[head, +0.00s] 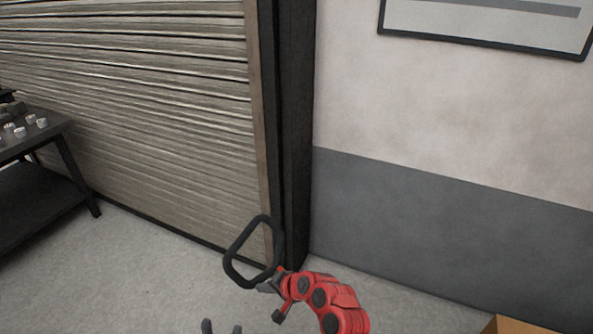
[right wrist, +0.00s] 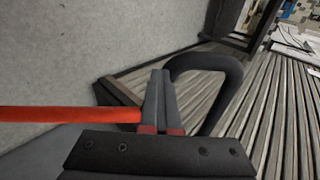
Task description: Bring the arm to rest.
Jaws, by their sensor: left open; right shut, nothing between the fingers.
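My right gripper (head: 268,287) is at the end of the red arm in the lower middle of the head view, in front of the foot of the dark post. In the right wrist view its two grey fingers (right wrist: 158,78) are together with nothing between them. A black rounded loop (head: 232,262) stands right beside it; it also shows behind the fingers in the right wrist view (right wrist: 238,75). I cannot tell what the loop belongs to. My left gripper (head: 222,327) shows only as two dark, spread fingertips at the bottom edge, open and empty.
A ribbed roller shutter (head: 150,100) and a dark post (head: 293,130) stand ahead. A grey and white wall (head: 440,210) is at right. A dark table (head: 70,125) with small pieces stands at left. A tan box (head: 510,326) shows at bottom right. The floor (head: 130,270) between is clear.

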